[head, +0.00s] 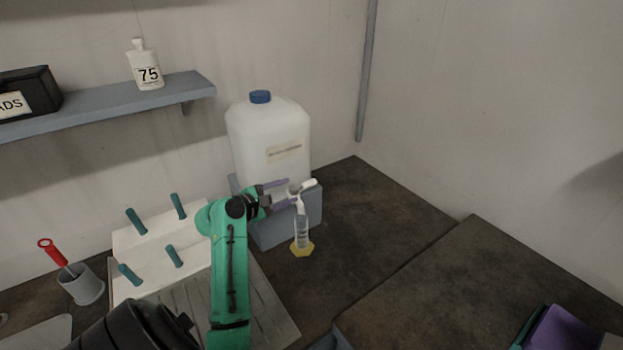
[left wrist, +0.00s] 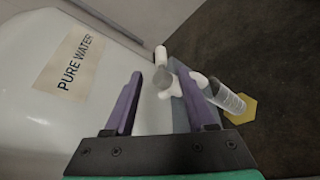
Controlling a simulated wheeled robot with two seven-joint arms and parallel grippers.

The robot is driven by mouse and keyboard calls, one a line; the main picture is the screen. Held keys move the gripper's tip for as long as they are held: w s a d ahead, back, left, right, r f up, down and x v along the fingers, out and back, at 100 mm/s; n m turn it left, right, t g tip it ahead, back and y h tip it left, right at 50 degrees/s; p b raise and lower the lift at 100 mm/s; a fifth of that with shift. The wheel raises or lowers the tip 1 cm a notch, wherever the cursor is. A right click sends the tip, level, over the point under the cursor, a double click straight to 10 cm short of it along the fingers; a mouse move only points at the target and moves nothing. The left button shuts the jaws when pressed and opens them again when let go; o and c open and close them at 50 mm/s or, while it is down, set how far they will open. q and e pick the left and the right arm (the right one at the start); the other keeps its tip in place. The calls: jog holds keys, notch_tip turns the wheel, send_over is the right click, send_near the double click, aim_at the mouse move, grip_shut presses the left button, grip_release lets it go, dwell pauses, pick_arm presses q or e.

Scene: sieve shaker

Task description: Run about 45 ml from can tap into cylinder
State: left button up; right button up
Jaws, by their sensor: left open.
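The white can (head: 268,130) with a blue cap stands on a grey stand (head: 275,232) against the back wall. Its label reads PURE WATER in the left wrist view (left wrist: 75,58). The white tap (head: 309,185) sticks out at the can's lower front; it also shows in the left wrist view (left wrist: 161,56). The clear cylinder (head: 302,232) stands upright on a yellow hexagonal foot, below the tap spout. I cannot make out its water level. My left gripper (head: 289,194) is open at the tap, and its purple fingers lie on either side of it in the left wrist view (left wrist: 160,76).
A white rack (head: 150,245) with several teal pegs stands left of my left arm, beside a grey cup (head: 87,288) with a red-handled tool. A shelf (head: 110,108) holds a bottle marked 75. Bare counter (head: 365,215) lies right of the cylinder. A purple object (head: 560,332) is at lower right.

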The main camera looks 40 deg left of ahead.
aim_at(306, 185)
pick_arm(q)
jog(key=x, duration=0.4)
jog(key=shift+w+d+r+p, duration=0.2)
jog(key=shift+d+r+p, duration=0.1)
jog(key=shift+p, duration=0.1)
jog(key=x, duration=0.4)
jog(key=f+x, duration=0.1)
jog(key=x, duration=0.1)
jog(key=shift+a+p, duration=0.3)
jog(key=shift+a, duration=0.05)
jog(key=shift+w+f, duration=0.1)
jog(key=shift+w, duration=0.3)
jog(key=shift+d, duration=0.2)
grip_shut()
pick_arm(e)
jog(key=shift+s+d+r, duration=0.1)
jog(key=shift+s+r, duration=0.1)
jog(key=shift+r, duration=0.25)
jog(key=shift+s+r, duration=0.15)
jog(key=shift+r, duration=0.3)
jog(key=shift+d, duration=0.25)
